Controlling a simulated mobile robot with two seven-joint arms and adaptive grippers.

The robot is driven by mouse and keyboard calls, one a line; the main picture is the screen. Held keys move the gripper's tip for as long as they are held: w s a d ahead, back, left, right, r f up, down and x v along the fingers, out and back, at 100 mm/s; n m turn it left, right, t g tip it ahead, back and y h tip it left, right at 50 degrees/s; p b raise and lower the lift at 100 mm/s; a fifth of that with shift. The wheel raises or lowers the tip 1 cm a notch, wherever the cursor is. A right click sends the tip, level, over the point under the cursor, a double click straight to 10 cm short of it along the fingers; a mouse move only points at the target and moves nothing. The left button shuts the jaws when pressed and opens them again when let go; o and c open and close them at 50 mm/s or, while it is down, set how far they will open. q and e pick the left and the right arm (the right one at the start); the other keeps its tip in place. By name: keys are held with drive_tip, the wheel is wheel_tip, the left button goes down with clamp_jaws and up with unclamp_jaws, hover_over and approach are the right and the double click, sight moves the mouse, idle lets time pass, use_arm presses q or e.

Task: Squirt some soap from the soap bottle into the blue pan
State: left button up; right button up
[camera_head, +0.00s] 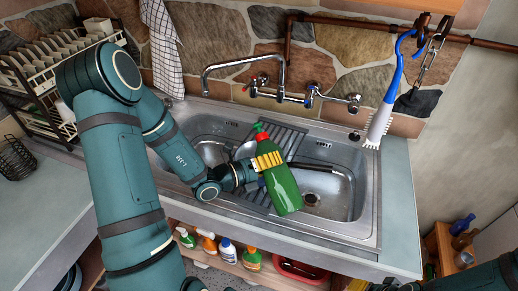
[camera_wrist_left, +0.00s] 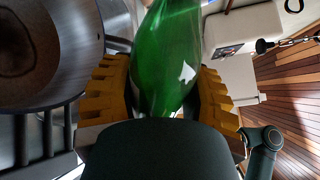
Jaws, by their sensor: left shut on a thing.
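The soap bottle (camera_head: 284,190) is green with a red top and a green tip. My left gripper (camera_head: 268,161) is shut on its upper part and holds it tilted over the sink, near the ridged divider and right basin. In the left wrist view the green bottle (camera_wrist_left: 168,55) lies between the yellow fingers (camera_wrist_left: 165,95). A round, dark-looking pan (camera_wrist_left: 45,50) fills the upper left of that view. In the head view the bottle and gripper hide part of the sink, and a dark curved rim or handle (camera_head: 335,170) shows in the right basin. My right gripper is not in view.
The steel sink (camera_head: 372,200) has a wall tap (camera_head: 245,64) behind it. A blue-handled brush (camera_head: 390,85) hangs at the right. A dish rack (camera_head: 45,60) stands at the left. Several bottles (camera_head: 228,250) stand on a shelf below. The right counter strip (camera_head: 398,200) is clear.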

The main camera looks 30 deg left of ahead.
use_arm(q)
drive_tip(key=shift+s+d+r, duration=0.1)
drive_tip(key=shift+s, duration=0.05)
idle(0.3)
drive_tip(key=shift+n, duration=0.3)
drive_tip(key=shift+d+r, duration=0.1)
drive_tip(key=shift+p, duration=0.3)
drive_tip(key=shift+s+d+n, duration=0.1)
drive_tip(key=shift+s+n, duration=0.05)
drive_tip(key=shift+n, duration=0.15)
idle(0.4)
